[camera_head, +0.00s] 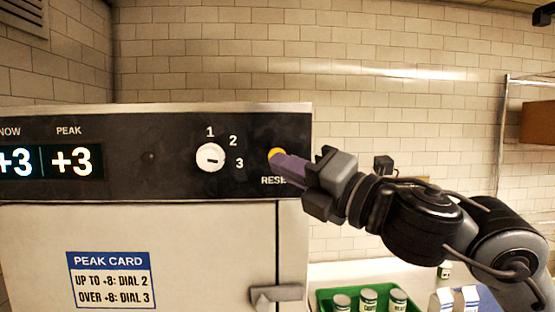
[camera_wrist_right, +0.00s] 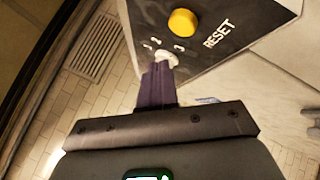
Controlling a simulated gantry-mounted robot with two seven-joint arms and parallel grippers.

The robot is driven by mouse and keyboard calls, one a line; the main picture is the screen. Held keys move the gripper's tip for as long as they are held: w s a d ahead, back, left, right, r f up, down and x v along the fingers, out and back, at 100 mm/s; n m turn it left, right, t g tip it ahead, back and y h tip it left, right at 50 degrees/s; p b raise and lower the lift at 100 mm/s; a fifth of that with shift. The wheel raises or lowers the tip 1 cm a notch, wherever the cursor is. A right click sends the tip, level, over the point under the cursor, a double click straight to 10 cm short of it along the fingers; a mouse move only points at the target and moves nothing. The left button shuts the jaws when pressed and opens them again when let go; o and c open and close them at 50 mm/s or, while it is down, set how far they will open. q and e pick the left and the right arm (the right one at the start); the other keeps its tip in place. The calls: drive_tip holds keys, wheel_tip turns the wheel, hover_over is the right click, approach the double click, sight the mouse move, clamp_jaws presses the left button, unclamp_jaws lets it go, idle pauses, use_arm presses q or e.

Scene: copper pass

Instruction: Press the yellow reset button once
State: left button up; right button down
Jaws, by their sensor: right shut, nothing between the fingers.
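The yellow reset button (camera_head: 276,154) is on the black control panel, above the "RESET" label, and is partly covered by my right gripper's fingers in the head view. My right gripper (camera_head: 280,164) is shut and empty, its purple fingers pointing at the panel. In the right wrist view the round yellow button (camera_wrist_right: 183,22) shows whole, to the right of the shut fingers (camera_wrist_right: 158,70). I cannot tell whether the fingertips touch the panel or the button. My left gripper is not in view.
A white dial (camera_head: 211,158) marked 1, 2, 3 is left of the button. Displays (camera_head: 48,161) read +3 for NOW and PEAK. A peak card (camera_head: 111,280) and a door handle (camera_head: 275,295) are below. A green crate (camera_head: 324,300) with several cans is at lower right.

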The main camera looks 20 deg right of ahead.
drive_tip(key=shift+s+a, duration=0.15)
drive_tip(key=shift+s, duration=0.4)
drive_tip(key=shift+s+a, duration=0.15)
drive_tip(key=shift+s, duration=0.4)
drive_tip(key=shift+s, duration=0.1)
